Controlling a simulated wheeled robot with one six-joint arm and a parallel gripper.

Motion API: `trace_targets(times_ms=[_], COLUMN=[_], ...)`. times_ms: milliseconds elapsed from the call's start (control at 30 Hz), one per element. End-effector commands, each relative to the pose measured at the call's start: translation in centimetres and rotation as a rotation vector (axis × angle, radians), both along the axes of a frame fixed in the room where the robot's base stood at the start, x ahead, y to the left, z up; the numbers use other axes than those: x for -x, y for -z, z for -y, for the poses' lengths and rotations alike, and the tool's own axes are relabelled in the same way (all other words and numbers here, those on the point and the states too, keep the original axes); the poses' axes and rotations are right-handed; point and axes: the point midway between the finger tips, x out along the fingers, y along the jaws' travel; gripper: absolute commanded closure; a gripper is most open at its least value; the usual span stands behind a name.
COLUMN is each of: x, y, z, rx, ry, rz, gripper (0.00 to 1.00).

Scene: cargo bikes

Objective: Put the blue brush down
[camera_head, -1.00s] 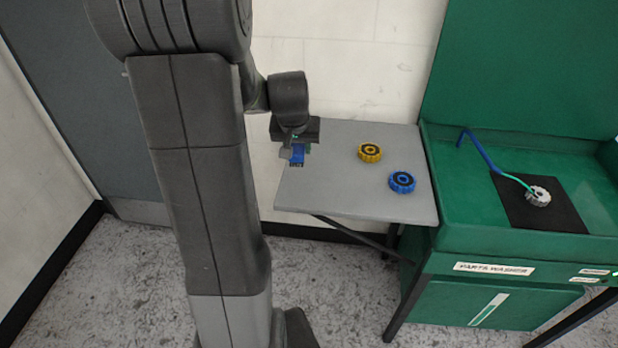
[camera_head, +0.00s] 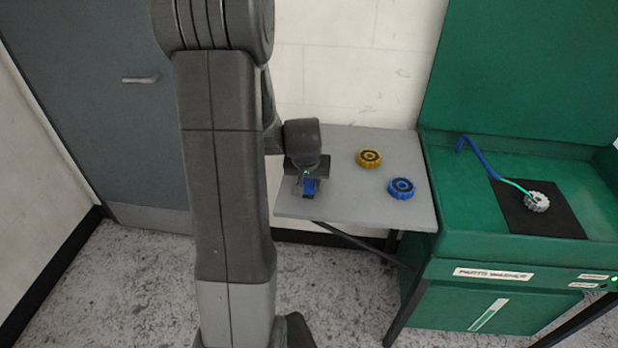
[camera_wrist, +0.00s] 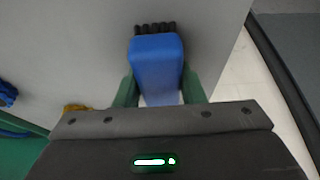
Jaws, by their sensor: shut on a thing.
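The blue brush (camera_wrist: 157,62) is between the green fingers of my gripper (camera_wrist: 160,92) in the wrist view, with its dark bristles pointing away from the palm. In the head view the blue brush (camera_head: 310,187) shows just below my gripper (camera_head: 309,180), over the left part of the grey side table (camera_head: 345,205). My gripper is shut on the brush. Whether the bristles touch the table top cannot be told.
A yellow knobbed wheel (camera_head: 369,158) and a blue knobbed wheel (camera_head: 401,188) lie on the table to the right. A green parts washer (camera_head: 450,210) stands beside it, with a grey cog (camera_head: 536,201) on a black mat (camera_head: 510,214). The table's middle is clear.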

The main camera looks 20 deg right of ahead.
Motion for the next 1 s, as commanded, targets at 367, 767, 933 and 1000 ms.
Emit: trace_targets(times_ms=[367, 767, 933, 1000], x=[-0.02, 0.05, 0.07, 0.07], y=[0.52, 0.40, 0.21, -0.18], z=[0.01, 0.03, 0.03, 0.03], rx=[0.001, 0.000, -0.001, 0.000], ry=[0.000, 0.001, 0.001, 0.001], rz=[0.001, -0.001, -0.002, -0.001], gripper=[0.85, 0.42, 0.42, 0.42])
